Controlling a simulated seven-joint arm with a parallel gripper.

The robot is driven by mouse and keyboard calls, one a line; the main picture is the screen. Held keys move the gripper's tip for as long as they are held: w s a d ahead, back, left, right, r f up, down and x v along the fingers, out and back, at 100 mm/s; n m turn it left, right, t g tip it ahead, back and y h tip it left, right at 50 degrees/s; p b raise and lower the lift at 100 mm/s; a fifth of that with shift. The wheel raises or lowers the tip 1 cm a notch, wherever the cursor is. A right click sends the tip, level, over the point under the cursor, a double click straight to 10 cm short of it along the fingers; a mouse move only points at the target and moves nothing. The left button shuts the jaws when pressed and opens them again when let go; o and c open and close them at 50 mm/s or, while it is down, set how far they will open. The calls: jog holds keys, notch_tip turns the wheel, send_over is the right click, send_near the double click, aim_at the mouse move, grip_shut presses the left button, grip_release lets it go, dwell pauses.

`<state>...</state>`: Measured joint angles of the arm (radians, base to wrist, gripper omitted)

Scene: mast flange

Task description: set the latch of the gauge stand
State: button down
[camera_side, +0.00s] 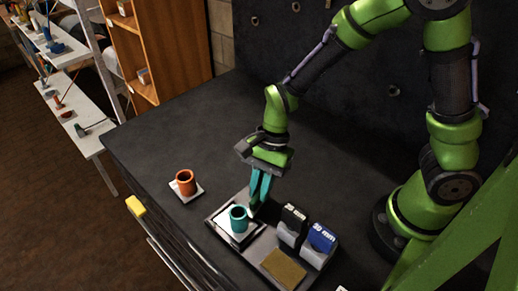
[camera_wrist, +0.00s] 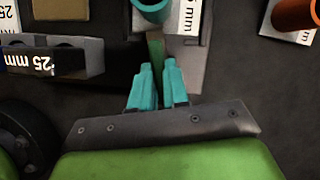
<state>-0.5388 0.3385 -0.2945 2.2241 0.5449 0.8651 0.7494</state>
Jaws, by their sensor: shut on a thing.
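My gripper (camera_side: 259,197) has teal fingers pointing down at the back edge of a grey tray-like stand (camera_side: 221,237). It also shows in the wrist view (camera_wrist: 157,68), where the fingertips are close together around the near end of a narrow dark green bar (camera_wrist: 156,48). The bar may be the latch; it runs toward a teal cup (camera_wrist: 152,6). The cup (camera_side: 238,219) stands upright on a white labelled plate (camera_side: 224,225) in the stand. The fingers hide part of the bar, and its far end cannot be made out.
A black block marked 25 mm (camera_side: 292,222) and a blue block (camera_side: 320,238) stand right of the fingers. A brown pad (camera_side: 283,269) lies in front of them. An orange cup (camera_side: 185,182) stands on a white plate to the left. The dark tabletop behind it is clear.

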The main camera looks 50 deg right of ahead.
jog(key=shift+s+a+f+m+t, duration=0.15)
jog(key=shift+m+t, duration=0.25)
jog(key=shift+m, duration=0.9)
jog(key=c, duration=1.1)
grip_release()
jog(key=v, duration=1.7)
jog(key=shift+s, duration=0.2)
jog(key=shift+f, duration=0.1)
